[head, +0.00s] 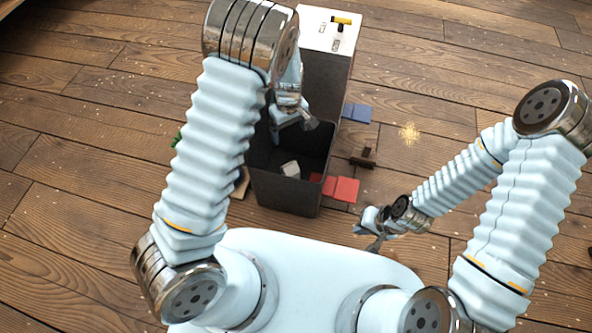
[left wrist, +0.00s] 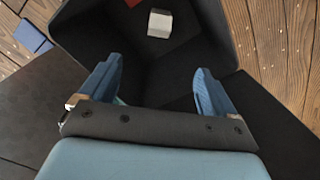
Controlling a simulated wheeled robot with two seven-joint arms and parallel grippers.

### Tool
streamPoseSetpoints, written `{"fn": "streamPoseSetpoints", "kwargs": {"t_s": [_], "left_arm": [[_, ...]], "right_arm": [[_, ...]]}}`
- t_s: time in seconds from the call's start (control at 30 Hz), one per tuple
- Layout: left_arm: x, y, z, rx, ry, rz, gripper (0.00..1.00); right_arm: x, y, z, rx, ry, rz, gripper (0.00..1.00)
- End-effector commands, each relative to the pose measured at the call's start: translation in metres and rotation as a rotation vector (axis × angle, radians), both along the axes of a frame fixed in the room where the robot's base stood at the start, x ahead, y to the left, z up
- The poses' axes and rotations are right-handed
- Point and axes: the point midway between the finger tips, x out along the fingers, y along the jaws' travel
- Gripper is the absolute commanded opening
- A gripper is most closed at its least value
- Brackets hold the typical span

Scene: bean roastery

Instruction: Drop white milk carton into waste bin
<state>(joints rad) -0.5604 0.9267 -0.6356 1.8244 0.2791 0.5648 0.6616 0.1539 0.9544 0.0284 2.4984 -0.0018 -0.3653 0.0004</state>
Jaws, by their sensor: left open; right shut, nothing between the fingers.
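The white milk carton (head: 290,168) lies inside the dark waste bin (head: 290,193), on its floor. In the left wrist view the carton (left wrist: 160,23) shows near the top, inside the bin (left wrist: 245,50), beyond my fingertips. My left gripper (head: 298,124) is over the bin's opening, and its fingers (left wrist: 157,80) are open and empty, apart from the carton. My right gripper (head: 368,232) is shut and empty, low over the floor to the right of the bin.
A tall cabinet with a white top (head: 318,32) stands behind the bin, with a yellow-handled tool (head: 341,21) on it. Red pieces (head: 346,189), a blue piece (head: 357,112) and a dark brown object (head: 363,158) lie on the wooden floor to the bin's right.

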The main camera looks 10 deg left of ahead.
Motion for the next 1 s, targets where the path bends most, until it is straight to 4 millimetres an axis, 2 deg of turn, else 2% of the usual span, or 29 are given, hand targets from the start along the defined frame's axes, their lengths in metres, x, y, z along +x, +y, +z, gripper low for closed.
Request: {"fn": "streamPoseSetpoints", "kwargs": {"t_s": [0.03, 0.2, 0.4, 0.6, 1.0], "left_arm": [[0.001, -0.001, 0.015, -0.002, -0.005, 0.0, 0.9], [0.001, 0.0, 0.057, -0.001, -0.006, 0.001, 0.9], [0.0, 0.0, 0.092, -0.001, -0.002, 0.0, 0.9], [0.0, 0.0, 0.103, 0.0, 0.0, 0.001, 0.9], [0.0, 0.0, 0.103, 0.0, 0.0, 0.001, 0.9]], "right_arm": [[0.0, 0.0, 0.002, 0.0, 0.0, 0.0, 0.0], [0.0, 0.0, 0.006, 0.001, 0.0, 0.001, 0.0], [0.0, 0.0, 0.008, 0.001, 0.0, 0.001, 0.0], [0.0, 0.0, 0.009, 0.001, 0.0, 0.001, 0.0], [0.0, 0.0, 0.009, 0.001, 0.0, 0.001, 0.0]]}}
